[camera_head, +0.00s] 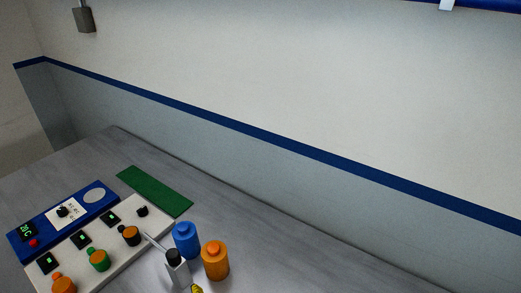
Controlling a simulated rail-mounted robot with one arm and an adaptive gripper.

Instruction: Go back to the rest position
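My gripper is not in view, and no part of my arm can be made out for sure. The grey table (290,270) runs along the wall. On it stands a white panel (75,262) with several small black displays and orange and green knob-like pieces. A blue device (50,225) with a green readout, a red button and a pale disc lies along its far side. A blue bottle (186,240) and an orange bottle (215,262) stand upright to the right of the panel.
A small whitish container with a black top (176,270) and a thin grey rod stands by the panel. A yellow piece (197,289) is cut by the bottom edge. A green mat (154,191) lies behind. The table's back strip right of the bottles looks clear.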

